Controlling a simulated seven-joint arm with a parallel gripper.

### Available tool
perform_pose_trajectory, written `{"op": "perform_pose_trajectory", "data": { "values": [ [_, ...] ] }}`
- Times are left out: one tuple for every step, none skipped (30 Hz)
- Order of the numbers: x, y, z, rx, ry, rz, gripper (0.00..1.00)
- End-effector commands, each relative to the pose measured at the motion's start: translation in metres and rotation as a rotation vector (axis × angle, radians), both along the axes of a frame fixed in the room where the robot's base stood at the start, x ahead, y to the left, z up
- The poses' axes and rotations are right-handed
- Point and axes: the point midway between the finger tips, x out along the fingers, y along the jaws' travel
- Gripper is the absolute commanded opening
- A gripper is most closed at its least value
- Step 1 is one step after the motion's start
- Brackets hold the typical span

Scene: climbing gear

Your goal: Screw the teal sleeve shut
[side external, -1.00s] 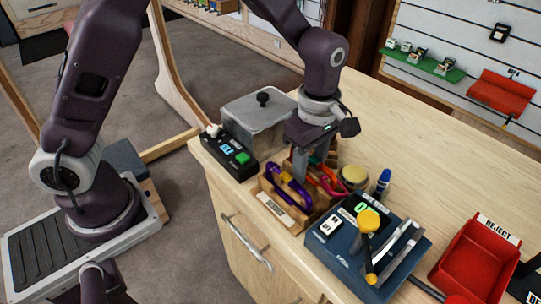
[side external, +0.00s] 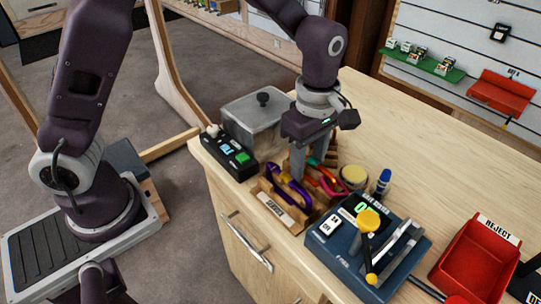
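A wooden tray (side external: 284,213) with a label on its front holds several carabiners standing in a row. A purple carabiner (side external: 283,188) is nearest, with orange and red ones (side external: 333,184) behind it. A small patch of teal (side external: 313,161), perhaps the teal sleeve, shows between and below my fingers; most of its carabiner is hidden. My gripper (side external: 307,165) points down over the tray, its two grey fingers visibly apart. I cannot tell whether either finger touches the sleeve.
A blue test device (side external: 340,262) with a yellow knob and a lever stands right of the tray. A black box with a green button (side external: 230,157) and a grey lidded bin (side external: 255,117) stand left and behind. A round tin (side external: 353,177), a blue bottle (side external: 383,182) and a red reject bin (side external: 475,262) are right.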

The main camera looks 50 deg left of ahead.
Motion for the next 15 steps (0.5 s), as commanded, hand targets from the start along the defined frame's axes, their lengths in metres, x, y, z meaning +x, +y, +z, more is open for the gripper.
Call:
{"op": "perform_pose_trajectory", "data": {
  "values": [
    [-0.0003,-0.0001,0.0018,0.000,0.000,-0.001,0.40],
    [-0.0004,0.0000,0.0028,0.000,0.001,-0.001,0.40],
    [-0.0005,0.0000,0.0041,0.000,0.001,-0.001,0.40],
    [-0.0006,0.0000,0.0052,0.000,0.001,-0.001,0.40],
    [-0.0006,0.0001,0.0062,0.001,0.002,-0.001,0.40],
    [-0.0006,0.0000,0.0076,0.001,0.001,-0.001,0.40],
    [-0.0005,0.0000,0.0086,0.001,0.001,-0.001,0.40],
    [-0.0005,0.0000,0.0095,0.000,0.001,-0.001,0.40],
    [-0.0005,0.0000,0.0103,0.000,0.001,-0.001,0.40],
    [-0.0006,0.0000,0.0105,0.001,0.001,-0.001,0.40],
    [-0.0006,0.0000,0.0106,0.001,0.001,-0.001,0.40],
    [-0.0007,0.0000,0.0106,0.001,0.002,-0.001,0.40],
    [-0.0007,0.0000,0.0106,0.001,0.002,-0.001,0.40],
    [-0.0007,0.0000,0.0105,0.000,0.002,-0.001,0.40],
    [-0.0007,0.0000,0.0105,0.000,0.002,-0.001,0.40]
  ]
}}
